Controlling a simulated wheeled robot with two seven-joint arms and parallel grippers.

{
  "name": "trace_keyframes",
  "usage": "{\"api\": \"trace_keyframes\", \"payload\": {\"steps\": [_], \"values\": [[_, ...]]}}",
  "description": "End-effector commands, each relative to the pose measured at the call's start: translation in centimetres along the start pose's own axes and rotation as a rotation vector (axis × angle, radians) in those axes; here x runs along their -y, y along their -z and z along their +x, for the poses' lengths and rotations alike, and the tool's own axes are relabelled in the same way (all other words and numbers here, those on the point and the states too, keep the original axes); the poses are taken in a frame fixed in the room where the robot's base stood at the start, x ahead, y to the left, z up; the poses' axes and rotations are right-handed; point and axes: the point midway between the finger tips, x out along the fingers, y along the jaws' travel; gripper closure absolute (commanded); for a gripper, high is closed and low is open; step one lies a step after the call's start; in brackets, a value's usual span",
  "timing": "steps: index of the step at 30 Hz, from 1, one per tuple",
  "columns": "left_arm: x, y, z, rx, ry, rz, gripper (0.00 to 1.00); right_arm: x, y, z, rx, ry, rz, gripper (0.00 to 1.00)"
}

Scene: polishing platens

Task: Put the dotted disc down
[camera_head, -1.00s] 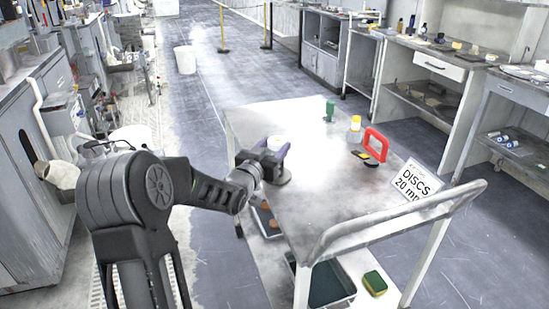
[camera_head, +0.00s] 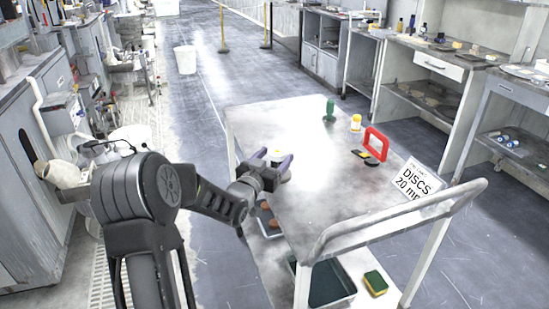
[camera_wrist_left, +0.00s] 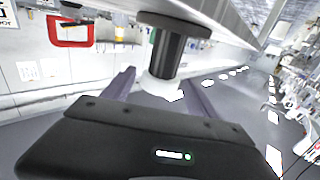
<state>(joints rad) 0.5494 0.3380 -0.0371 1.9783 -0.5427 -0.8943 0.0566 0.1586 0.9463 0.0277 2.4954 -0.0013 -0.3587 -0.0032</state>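A disc piece with a broad flat base, a dark upright handle and a white top (camera_head: 277,153) is at the left edge of the cart top. In the left wrist view, which looks upside down, its dark handle (camera_wrist_left: 167,55) shows with the base against or very close to the cart surface; I cannot tell whether they touch. No dots can be made out. My left gripper (camera_head: 270,160) is open, its two purple fingers either side of the handle with gaps visible (camera_wrist_left: 160,95). My right gripper is in neither view.
The cart top (camera_head: 315,185) also holds a green-handled piece (camera_head: 329,108), a yellow-lidded bottle (camera_head: 356,123), a red frame-shaped handle (camera_head: 376,143) and a "DISCS 20 mm" sign (camera_head: 415,184). The middle of the top is clear. The cart's push rail (camera_head: 400,220) stands at the near side.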

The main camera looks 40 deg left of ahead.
Motion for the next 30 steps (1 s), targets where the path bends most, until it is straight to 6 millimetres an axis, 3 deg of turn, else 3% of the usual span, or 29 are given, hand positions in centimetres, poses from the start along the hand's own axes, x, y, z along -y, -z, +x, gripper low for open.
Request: {"api": "trace_keyframes", "payload": {"steps": [14, 30], "values": [[0.1, 0.3, -0.5, 0.000, 0.001, 0.000, 0.28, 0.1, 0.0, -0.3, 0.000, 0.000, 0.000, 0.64], [0.1, 0.2, -10.5, 0.000, 0.002, 0.000, 0.28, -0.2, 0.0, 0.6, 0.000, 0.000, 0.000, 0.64]]}}
